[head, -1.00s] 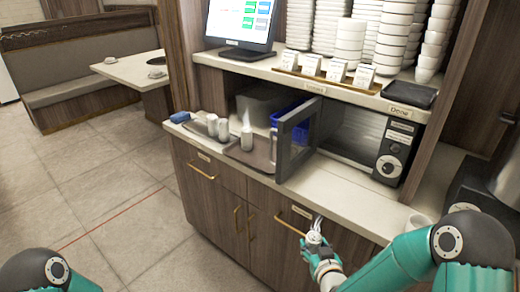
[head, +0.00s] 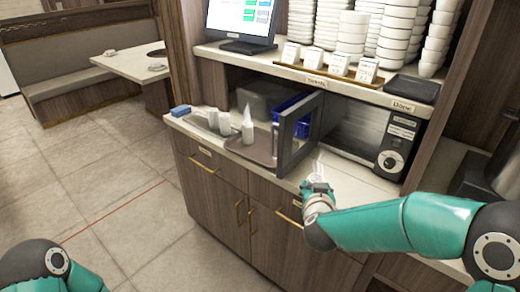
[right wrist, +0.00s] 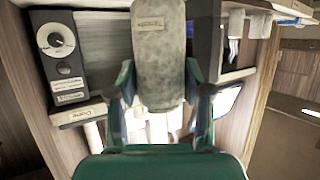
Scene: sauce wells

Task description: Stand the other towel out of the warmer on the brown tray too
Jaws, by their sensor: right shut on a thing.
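My right gripper (head: 318,187) is in front of the counter edge, right of the open door. In the right wrist view it (right wrist: 160,105) is shut on a grey, fuzzy rolled towel (right wrist: 160,75) with a small label. The towel's pale end (head: 319,165) shows above the gripper in the head view. The warmer (head: 391,160) has a knob on its right side, and its dark-framed door (head: 287,155) stands open. The brown tray (head: 238,148) is left of the door. A pale upright thing on it (head: 275,135) is partly hidden by the door; I cannot tell what it is. My left gripper is not in view.
A white bottle with a pointed top (head: 247,126) stands at the brown tray. Pale containers (head: 224,124) and a blue block (head: 180,110) are further left. The open door stands between my right gripper and the brown tray. Stacked white bowls (head: 352,35) fill the shelf above.

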